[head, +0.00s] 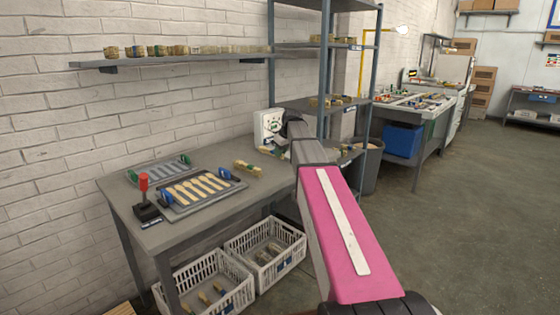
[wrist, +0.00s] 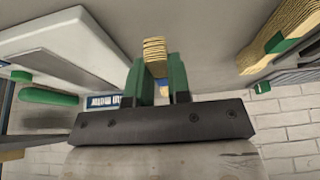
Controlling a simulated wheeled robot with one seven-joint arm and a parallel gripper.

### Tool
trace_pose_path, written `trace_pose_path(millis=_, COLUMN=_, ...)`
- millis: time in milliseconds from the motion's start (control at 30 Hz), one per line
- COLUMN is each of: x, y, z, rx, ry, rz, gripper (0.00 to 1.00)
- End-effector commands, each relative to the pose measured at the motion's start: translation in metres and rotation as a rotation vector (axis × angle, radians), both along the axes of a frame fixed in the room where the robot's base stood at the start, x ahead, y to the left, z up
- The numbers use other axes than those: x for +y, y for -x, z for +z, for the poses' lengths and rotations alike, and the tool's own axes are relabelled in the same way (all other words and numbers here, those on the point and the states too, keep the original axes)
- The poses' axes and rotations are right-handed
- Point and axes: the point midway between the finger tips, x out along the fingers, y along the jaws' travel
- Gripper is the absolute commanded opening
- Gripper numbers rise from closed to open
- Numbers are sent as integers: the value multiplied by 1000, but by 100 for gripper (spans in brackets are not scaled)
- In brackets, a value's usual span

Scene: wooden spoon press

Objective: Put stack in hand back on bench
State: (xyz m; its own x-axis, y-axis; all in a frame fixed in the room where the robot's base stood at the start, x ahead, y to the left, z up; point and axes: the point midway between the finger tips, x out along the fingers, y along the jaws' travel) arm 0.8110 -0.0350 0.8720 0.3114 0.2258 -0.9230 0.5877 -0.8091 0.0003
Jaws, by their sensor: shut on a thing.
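In the wrist view, my gripper (wrist: 158,85) has green fingers shut on a stack of thin pale wooden pieces (wrist: 154,50). The stack's end shows between the fingertips. The grey bench surface (wrist: 190,20) lies beyond it; I cannot tell whether the stack touches it. In the head view, my arm reaches over the right end of the bench (head: 205,218), and the fingers and held stack are not clear there. Another banded wooden stack (head: 247,168) lies on the bench. A stack with a green band (wrist: 280,38) shows at the right of the wrist view.
A tray of wooden spoons (head: 198,190) and a red-knobbed press lever (head: 144,192) occupy the bench's left part. A shelf rack (head: 322,75) stands close behind my arm. White crates (head: 268,255) sit below. Bare bench shows along the front edge.

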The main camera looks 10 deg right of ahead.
Motion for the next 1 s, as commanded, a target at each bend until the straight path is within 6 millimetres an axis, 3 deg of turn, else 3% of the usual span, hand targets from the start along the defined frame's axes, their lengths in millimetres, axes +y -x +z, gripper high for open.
trace_pose_path(millis=300, x=0, y=1, z=-36, rx=1, ry=-1, rz=0, gripper=0)
trace_pose_path(millis=667, x=0, y=0, z=-40, rx=1, ry=1, rz=0, gripper=0)
trace_pose_path(millis=700, x=0, y=0, z=-41, rx=1, ry=1, rz=0, gripper=24)
trace_pose_path(millis=767, x=0, y=0, z=-40, rx=0, ry=0, rz=0, gripper=43)
trace_pose_path(millis=1000, x=0, y=0, z=-40, rx=0, ry=0, rz=0, gripper=43)
